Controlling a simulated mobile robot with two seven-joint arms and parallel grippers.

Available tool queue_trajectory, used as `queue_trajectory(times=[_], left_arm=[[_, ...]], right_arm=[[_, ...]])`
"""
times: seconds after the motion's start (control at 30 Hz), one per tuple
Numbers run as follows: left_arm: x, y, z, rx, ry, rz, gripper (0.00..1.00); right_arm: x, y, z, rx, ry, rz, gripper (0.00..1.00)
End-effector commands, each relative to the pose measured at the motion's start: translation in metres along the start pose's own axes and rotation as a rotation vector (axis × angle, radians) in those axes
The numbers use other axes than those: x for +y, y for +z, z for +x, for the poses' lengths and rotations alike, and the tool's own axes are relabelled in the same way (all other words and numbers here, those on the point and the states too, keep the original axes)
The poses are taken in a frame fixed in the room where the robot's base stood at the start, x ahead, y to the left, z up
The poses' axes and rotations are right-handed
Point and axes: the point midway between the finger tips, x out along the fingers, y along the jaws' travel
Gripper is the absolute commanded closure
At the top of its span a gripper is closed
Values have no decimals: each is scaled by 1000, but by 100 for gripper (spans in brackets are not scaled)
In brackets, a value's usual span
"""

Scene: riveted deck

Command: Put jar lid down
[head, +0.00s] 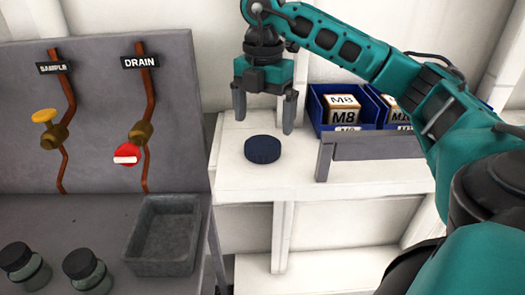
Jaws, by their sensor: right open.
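The jar lid (263,149) is a dark blue round disc. It lies flat on the white shelf (240,185), near the shelf's left part. My right gripper (264,115) hangs above it with its two grey fingers pointing down and spread apart. The fingers hold nothing, and a gap shows between them and the lid. My left gripper is not in view.
A grey panel with SAMPLE and DRAIN valves stands at left. Below it are a grey tray (135,265) and two dark-capped jars (85,270). Blue bins (322,110) with M8 and M10 boxes and a grey rail (375,146) stand right of the lid.

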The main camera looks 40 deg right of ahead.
Motion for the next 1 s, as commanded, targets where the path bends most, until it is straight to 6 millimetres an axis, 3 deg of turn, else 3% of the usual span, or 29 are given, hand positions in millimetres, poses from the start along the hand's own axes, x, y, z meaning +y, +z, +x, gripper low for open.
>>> queue_trajectory(times=[0.17,0.47,0.77,1.0], left_arm=[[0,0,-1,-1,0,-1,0],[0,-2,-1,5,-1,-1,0],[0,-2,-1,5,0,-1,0],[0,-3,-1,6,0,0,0]], right_arm=[[-1,-1,12,0,-3,-2,0],[-1,-4,53,0,-2,-1,0],[-1,-4,58,0,1,-2,0],[-1,-4,58,0,0,-2,23]])
